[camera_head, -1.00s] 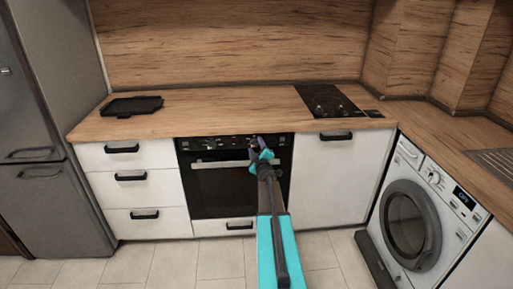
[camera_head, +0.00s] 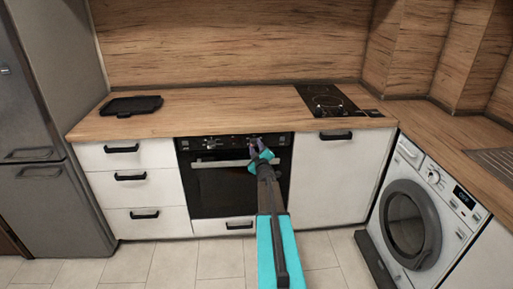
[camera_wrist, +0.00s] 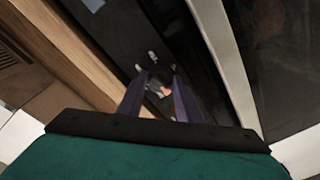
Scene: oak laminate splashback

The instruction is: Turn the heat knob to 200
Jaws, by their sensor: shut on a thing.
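The black oven (camera_head: 225,185) is built in under the counter, with a control panel (camera_head: 185,144) along its top and a pale handle bar below the panel. My gripper (camera_head: 256,146) is at the right part of this panel. In the wrist view its two fingers (camera_wrist: 160,88) are shut on a small knob (camera_wrist: 158,90), pale with a reddish patch, on the dark panel. Other small pale panel parts show just beyond the fingertips. The knob's markings are too small to read. In the head view my gripper hides the gripped knob.
The oven handle (camera_head: 205,164) runs just below the panel, close to my gripper. A black tray (camera_head: 131,105) and a dark hob (camera_head: 330,100) are on the wooden counter. A washing machine (camera_head: 410,220) stands at the right; the floor in front is clear.

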